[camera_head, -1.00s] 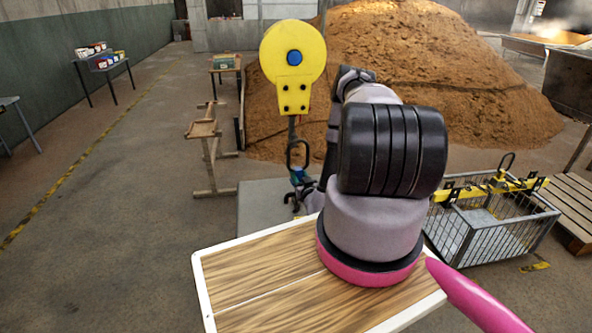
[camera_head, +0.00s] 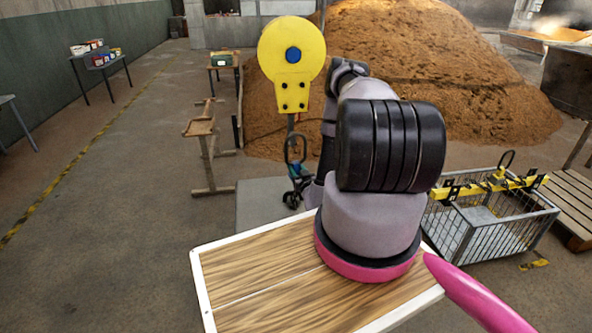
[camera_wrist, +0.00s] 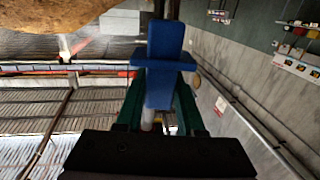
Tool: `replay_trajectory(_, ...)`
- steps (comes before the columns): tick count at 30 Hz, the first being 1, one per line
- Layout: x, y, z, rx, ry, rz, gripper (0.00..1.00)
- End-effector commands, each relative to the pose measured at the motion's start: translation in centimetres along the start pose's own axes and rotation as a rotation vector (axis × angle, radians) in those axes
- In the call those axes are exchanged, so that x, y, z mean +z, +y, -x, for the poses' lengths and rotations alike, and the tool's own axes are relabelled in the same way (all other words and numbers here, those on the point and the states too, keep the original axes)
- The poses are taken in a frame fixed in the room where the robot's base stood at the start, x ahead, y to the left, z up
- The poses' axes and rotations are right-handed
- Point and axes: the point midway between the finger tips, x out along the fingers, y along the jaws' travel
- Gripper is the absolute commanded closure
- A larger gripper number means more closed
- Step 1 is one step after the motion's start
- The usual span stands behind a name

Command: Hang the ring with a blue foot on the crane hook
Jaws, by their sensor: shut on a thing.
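The yellow crane block (camera_head: 291,88) with a blue hub hangs at upper middle in the head view. A dark stem (camera_head: 291,122) runs down from it; the hook itself is hard to make out. A dark upright ring (camera_head: 304,149) with a small blue foot (camera_head: 298,171) is just below the block, overlapping the stem's lower end; I cannot tell whether they touch. My gripper (camera_head: 293,194) is small and dark under the foot, partly behind my arm. In the wrist view, the blue foot (camera_wrist: 165,75) is between my gripper's green fingers (camera_wrist: 160,105), which are shut on it.
A wire crate (camera_head: 490,235) with a yellow bar (camera_head: 490,187) is at the right. A large brown grain mound (camera_head: 440,70) fills the back. A wooden stand (camera_head: 205,150) is left; open floor lies further left.

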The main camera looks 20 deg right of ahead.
Motion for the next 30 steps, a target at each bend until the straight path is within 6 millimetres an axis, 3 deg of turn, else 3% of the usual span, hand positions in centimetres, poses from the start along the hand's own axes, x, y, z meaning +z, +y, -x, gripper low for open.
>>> replay_trajectory(30,-0.1,0.6,-3.5,-0.001,0.005,0.002,1.00)
